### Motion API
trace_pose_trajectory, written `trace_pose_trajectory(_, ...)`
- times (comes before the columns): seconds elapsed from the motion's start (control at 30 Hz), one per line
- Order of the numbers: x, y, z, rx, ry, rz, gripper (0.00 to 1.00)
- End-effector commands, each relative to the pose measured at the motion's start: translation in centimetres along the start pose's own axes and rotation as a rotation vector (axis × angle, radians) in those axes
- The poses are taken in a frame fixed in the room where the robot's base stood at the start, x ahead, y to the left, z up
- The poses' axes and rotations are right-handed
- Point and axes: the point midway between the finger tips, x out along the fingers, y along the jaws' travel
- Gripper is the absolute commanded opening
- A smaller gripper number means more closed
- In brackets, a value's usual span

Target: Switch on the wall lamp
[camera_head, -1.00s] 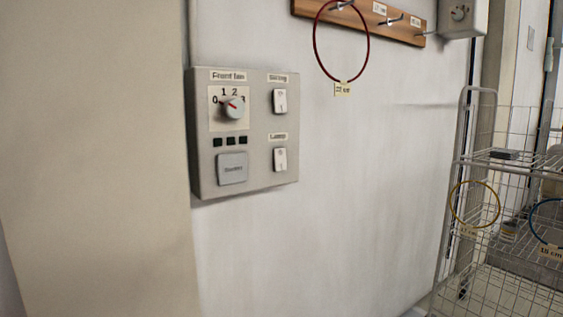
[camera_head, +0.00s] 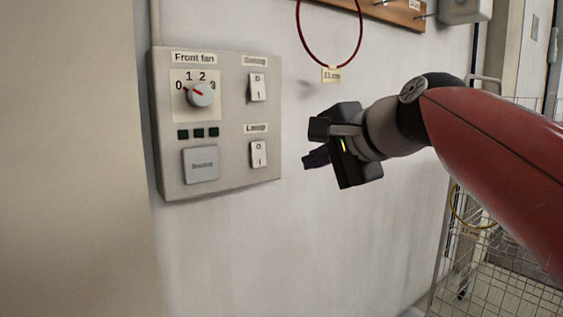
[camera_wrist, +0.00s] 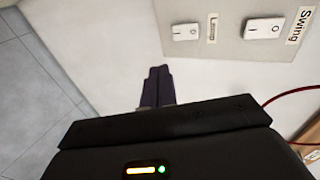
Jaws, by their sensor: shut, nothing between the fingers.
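The grey control panel (camera_head: 218,120) is on the wall at the left in the head view. Its lower right rocker switch, the lamp switch (camera_head: 259,154), is marked 0 at the top and 1 at the bottom under a "Lamp" label. The lamp switch also shows at the top of the wrist view (camera_wrist: 186,32). My gripper (camera_head: 312,158) is just right of the panel at about the lamp switch's height, apart from it. Its dark fingers (camera_wrist: 157,86) are together and hold nothing. The lamp itself is not in view.
On the panel are a swing switch (camera_head: 257,87), a fan knob (camera_head: 201,94) and a large grey button (camera_head: 201,165). A red ring (camera_head: 331,62) hangs from a wooden hook rail (camera_head: 400,12) above my gripper. A wire rack (camera_head: 490,270) stands at the right.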

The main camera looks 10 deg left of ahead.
Motion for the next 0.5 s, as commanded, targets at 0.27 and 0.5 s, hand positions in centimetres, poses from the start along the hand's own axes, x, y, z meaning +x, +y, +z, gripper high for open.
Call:
trace_pose_trajectory(0.27,0.44,-1.69,0.55,0.04,-0.023,-0.032,0.0)
trace_pose_trajectory(0.5,0.56,-1.63,0.52,0.039,-0.022,-0.031,0.0)
